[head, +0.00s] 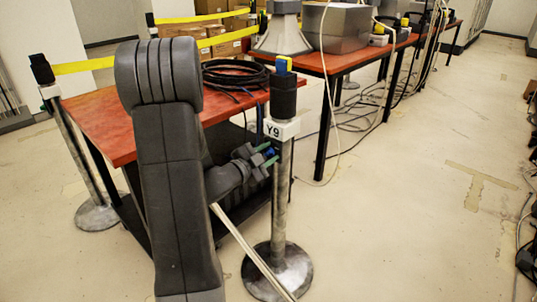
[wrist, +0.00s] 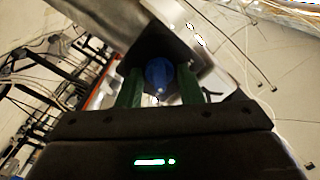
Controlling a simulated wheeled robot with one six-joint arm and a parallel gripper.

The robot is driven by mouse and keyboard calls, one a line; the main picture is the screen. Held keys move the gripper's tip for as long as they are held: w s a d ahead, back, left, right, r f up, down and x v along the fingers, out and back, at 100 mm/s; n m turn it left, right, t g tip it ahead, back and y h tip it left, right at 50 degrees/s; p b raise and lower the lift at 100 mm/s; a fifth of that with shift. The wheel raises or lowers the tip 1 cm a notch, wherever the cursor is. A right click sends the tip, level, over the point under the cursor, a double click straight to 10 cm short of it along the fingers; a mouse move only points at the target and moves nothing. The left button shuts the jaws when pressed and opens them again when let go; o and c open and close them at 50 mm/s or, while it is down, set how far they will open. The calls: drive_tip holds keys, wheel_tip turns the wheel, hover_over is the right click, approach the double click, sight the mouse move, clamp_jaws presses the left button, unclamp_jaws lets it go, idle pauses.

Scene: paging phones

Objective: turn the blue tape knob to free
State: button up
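The blue knob (wrist: 160,74) sits on the side of the metal post marked Y9 (head: 281,190). It also shows small in the head view (head: 269,152). My gripper (head: 267,154) is at the post's side, below the white Y9 label. In the wrist view, its two green fingers (wrist: 160,86) stand on either side of the knob, apart from each other. Narrow dark gaps seem to show between fingers and knob; contact is not clear. The knob's pointer and any setting marks cannot be made out.
A red-topped table (head: 105,122) with a coiled black cable (head: 236,74) stands beside the post. Another post (head: 70,150) with yellow tape (head: 88,65) is at left. A pale cable or rod crosses low before the Y9 post's base (head: 278,272).

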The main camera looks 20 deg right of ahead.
drive_tip(key=c, duration=0.6)
drive_tip(key=shift+c, duration=0.2)
drive_tip(key=shift+n+p, duration=0.35)
drive_tip(key=shift+n, duration=0.05)
drive_tip(key=n+p, duration=0.2)
drive_tip(key=shift+r+n+p, duration=0.2)
drive_tip(key=shift+n+p, duration=0.1)
drive_tip(key=shift+n, duration=0.1)
drive_tip(key=n+p, duration=0.3)
drive_tip(key=n, duration=0.1)
drive_tip(key=shift+w+a+n, duration=0.1)
drive_tip(key=shift+w+n, duration=0.05)
drive_tip(key=shift+n, duration=0.15)
drive_tip(key=n+p, duration=0.3)
drive_tip(key=n, duration=0.1)
drive_tip(key=shift+w+n+p, duration=0.1)
drive_tip(key=shift+n+p, duration=0.2)
drive_tip(key=shift+p, duration=0.1)
drive_tip(key=n+p, duration=0.1)
drive_tip(key=n, duration=0.1)
drive_tip(key=n+p, duration=0.2)
drive_tip(key=n, duration=0.1)
drive_tip(key=shift+w+f, duration=0.1)
drive_tip(key=shift+f, duration=0.1)
